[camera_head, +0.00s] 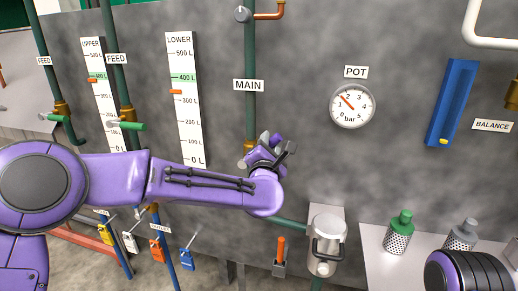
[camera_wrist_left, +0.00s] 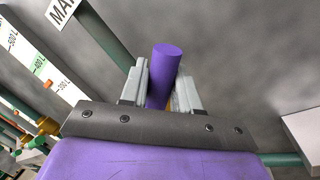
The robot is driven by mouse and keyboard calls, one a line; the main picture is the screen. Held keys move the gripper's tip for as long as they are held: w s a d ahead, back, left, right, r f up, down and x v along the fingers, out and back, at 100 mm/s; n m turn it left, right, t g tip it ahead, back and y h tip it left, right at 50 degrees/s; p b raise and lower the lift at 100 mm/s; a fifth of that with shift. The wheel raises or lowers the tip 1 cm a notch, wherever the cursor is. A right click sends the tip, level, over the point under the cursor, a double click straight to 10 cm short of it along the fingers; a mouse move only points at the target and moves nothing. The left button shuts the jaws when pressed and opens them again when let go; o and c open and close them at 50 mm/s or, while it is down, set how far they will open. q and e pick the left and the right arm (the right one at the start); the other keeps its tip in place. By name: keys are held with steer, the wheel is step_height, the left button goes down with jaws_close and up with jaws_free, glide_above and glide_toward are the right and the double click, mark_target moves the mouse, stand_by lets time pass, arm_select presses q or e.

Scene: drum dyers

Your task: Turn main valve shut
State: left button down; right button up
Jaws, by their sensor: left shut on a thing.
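The main valve sits on the green vertical pipe (camera_head: 250,60) below the MAIN label (camera_head: 248,86); its brass body (camera_head: 248,147) shows just left of my left gripper. My left gripper (camera_head: 276,147) is at the valve, its fingers closed around a purple handle. In the left wrist view the purple handle (camera_wrist_left: 165,75) stands between the two grey fingers (camera_wrist_left: 160,88), its round end sticking out past them. The gripper hides most of the valve, so the exact angle of the handle is hard to tell. My right gripper is out of view; only part of my right arm shows at lower right.
A pot gauge (camera_head: 352,106) is right of the valve. A metal pot fitting (camera_head: 326,240), an orange-handled lever (camera_head: 281,250) and capped containers (camera_head: 398,232) are lower down.

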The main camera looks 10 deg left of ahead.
arm_select(q)
step_height(320, 180, down, 7)
steer(key=d+m+h+b, duration=0.2)
steer(key=m+b, duration=0.4)
steer(key=m, duration=0.4)
steer(key=shift+s+d+f+h, duration=0.2)
steer(key=shift+d+h, duration=0.2)
steer(key=shift+d, duration=0.05)
steer(key=shift+f+m, duration=0.1)
steer(key=shift+m, duration=0.2)
steer(key=c, duration=1)
jaws_free()
steer(key=shift+o, duration=0.2)
steer(key=s+a+f+b, duration=0.1)
steer(key=s+f+b, duration=0.1)
steer(key=s, duration=0.8)
steer(key=shift+s, duration=0.15)
steer(key=shift+a, duration=0.1)
